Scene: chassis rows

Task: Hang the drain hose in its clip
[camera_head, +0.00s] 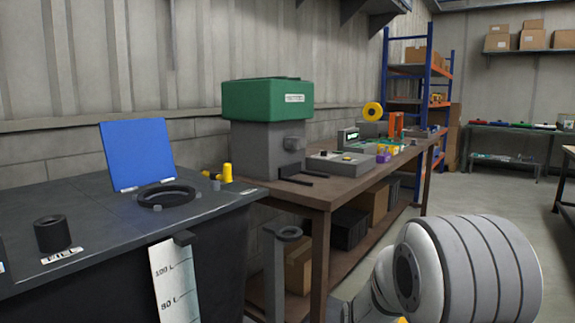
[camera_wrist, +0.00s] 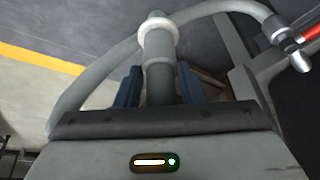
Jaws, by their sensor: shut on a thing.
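In the wrist view, the drain hose (camera_wrist: 160,85) is a grey tube with a white collar (camera_wrist: 158,28) just beyond my fingers. My gripper (camera_wrist: 160,72), with two blue fingers, is shut on the hose below the collar. One length of hose bends down to the left; another arcs right to a hooked end with a pale tip (camera_wrist: 300,60). In the head view, the gripper and hose are hidden.
A blue panel (camera_head: 138,155) stands on the tank, beside a black ring (camera_head: 167,196). A volume scale (camera_head: 172,275) hangs on its front. A workbench (camera_head: 325,193) with a green-topped machine (camera_head: 267,100) runs behind. The floor at right is clear. A red bar (camera_wrist: 310,34) lies near the hose tip.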

